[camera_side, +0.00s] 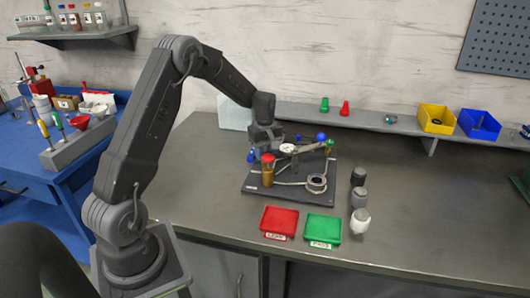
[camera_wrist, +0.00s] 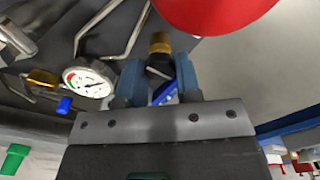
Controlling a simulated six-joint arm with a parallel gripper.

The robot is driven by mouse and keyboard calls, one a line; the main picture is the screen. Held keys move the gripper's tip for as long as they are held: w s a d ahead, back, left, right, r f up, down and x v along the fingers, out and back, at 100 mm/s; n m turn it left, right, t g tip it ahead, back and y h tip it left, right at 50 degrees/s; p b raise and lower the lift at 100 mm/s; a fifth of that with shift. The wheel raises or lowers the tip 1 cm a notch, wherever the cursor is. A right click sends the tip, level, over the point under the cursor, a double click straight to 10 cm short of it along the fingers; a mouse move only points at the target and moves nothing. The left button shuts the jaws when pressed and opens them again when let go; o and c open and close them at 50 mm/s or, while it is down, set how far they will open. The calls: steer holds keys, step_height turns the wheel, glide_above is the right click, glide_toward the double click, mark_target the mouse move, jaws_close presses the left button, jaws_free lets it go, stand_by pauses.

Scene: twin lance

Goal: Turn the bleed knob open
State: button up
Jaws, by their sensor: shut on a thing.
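My gripper (camera_side: 264,148) is low over the left back part of a dark fixture board (camera_side: 290,200). In the wrist view, its two blue fingers (camera_wrist: 160,82) are shut on a small dark knob (camera_wrist: 158,63), apparently the bleed knob, at the end of a brass fitting (camera_wrist: 160,43). A slanted blue piece shows below the knob; the fingers hide part of it. A white-faced gauge (camera_wrist: 88,80) is left of the fingers. In the side view my gripper hides the bleed knob, so its turn cannot be told.
A red-topped brass post (camera_side: 268,172) stands close in front of my gripper; its red cap (camera_wrist: 215,8) fills the wrist view's top. Blue and green knobs and bent tubing crowd the board. Red (camera_side: 279,221) and green (camera_side: 322,227) trays lie in front.

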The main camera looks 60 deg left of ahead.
steer(key=shift+n, duration=0.5)
steer(key=o, duration=0.9)
step_height(320, 180, up, 14)
steer(key=shift+f, duration=0.1)
stand_by(0.4)
